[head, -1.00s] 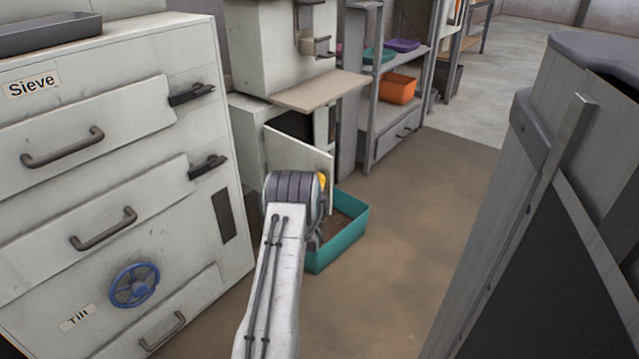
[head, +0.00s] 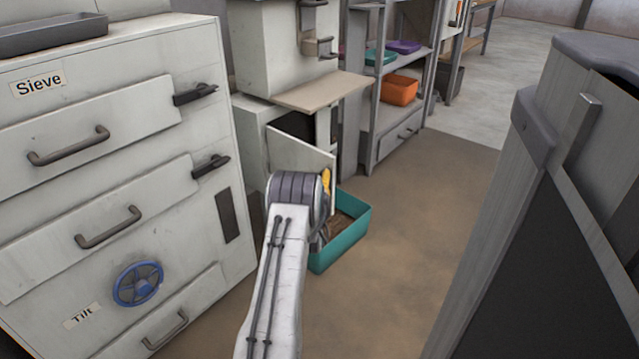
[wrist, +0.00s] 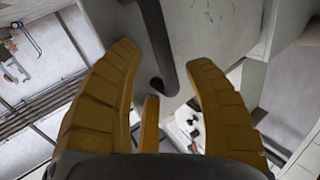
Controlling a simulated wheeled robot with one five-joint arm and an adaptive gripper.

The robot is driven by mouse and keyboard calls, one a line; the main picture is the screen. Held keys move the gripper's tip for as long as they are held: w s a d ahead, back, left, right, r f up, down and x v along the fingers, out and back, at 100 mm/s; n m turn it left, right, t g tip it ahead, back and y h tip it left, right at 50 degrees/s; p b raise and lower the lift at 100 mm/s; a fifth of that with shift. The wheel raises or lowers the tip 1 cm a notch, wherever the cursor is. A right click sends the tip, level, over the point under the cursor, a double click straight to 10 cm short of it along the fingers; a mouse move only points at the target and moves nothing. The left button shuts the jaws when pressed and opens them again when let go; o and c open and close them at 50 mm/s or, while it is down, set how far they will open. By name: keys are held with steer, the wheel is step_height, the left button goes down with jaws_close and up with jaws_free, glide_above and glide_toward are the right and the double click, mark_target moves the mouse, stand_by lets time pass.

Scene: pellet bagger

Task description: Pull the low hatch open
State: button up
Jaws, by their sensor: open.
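The low hatch (head: 298,153) is a pale panel below the beige shelf of the bagger. It stands swung outward, with a dark opening (head: 292,125) behind it. Its dark bar handle (wrist: 156,45) shows in the wrist view. My gripper (wrist: 162,57) is open, its yellow fingers on either side of the handle's lower end; I cannot tell if they touch it. In the head view only a little yellow of my gripper (head: 326,183) shows at the hatch's outer edge, and my arm hides the rest.
A teal bin (head: 342,243) with brown contents stands on the floor just right of my gripper. A white cabinet (head: 215,245) marked Sieve and Tilt, with a blue wheel (head: 138,284), is close on the left. A grey unit (head: 540,220) stands on the right. Brown floor (head: 430,200) between is clear.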

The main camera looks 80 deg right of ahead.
steer(key=shift+w, duration=0.1)
steer(key=s+a, duration=0.1)
steer(key=a, duration=1.1)
steer(key=shift+s, duration=0.4)
stand_by(0.4)
